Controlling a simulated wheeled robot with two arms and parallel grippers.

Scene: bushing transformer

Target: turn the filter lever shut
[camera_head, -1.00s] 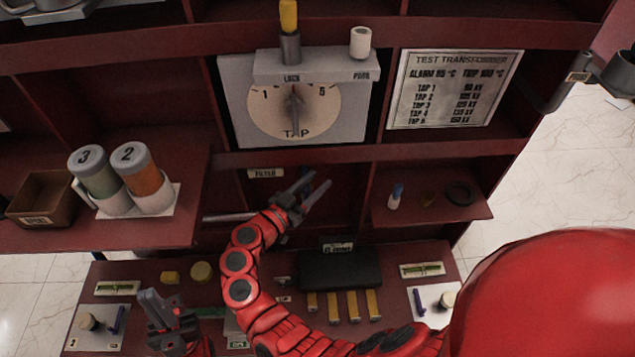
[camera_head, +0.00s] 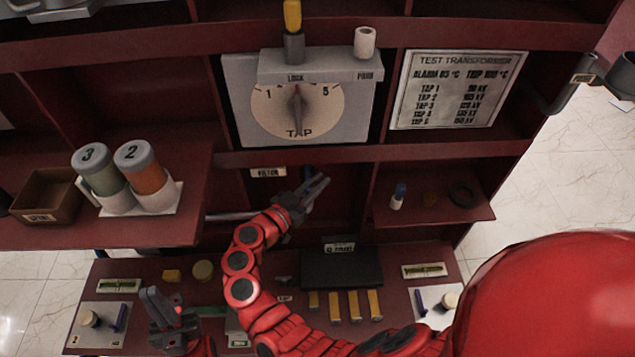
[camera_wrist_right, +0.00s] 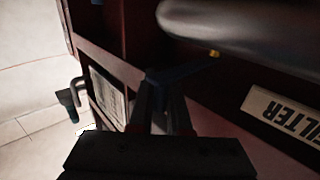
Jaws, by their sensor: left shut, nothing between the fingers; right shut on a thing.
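The filter lever (camera_head: 308,172) is a blue handle in the recess beside the FILTER label (camera_head: 268,172). In the right wrist view, the blue lever (camera_wrist_right: 188,70) crosses just past my fingertips, with the FILTER label (camera_wrist_right: 285,115) to its right. My right gripper (camera_head: 320,184) reaches into this recess. Its fingers are close together and shut on the lever; in the wrist view the gripper (camera_wrist_right: 163,90) partly hides the contact. My left gripper (camera_head: 158,300) is shut and empty, low over the bench at the left.
Above the recess is the TAP dial panel (camera_head: 345,125). A grey pipe (camera_head: 230,216) lies left of my right gripper. A shelf (camera_head: 440,212) with small parts is to the right. The bench below holds a black block (camera_head: 340,270) and several yellow pieces.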

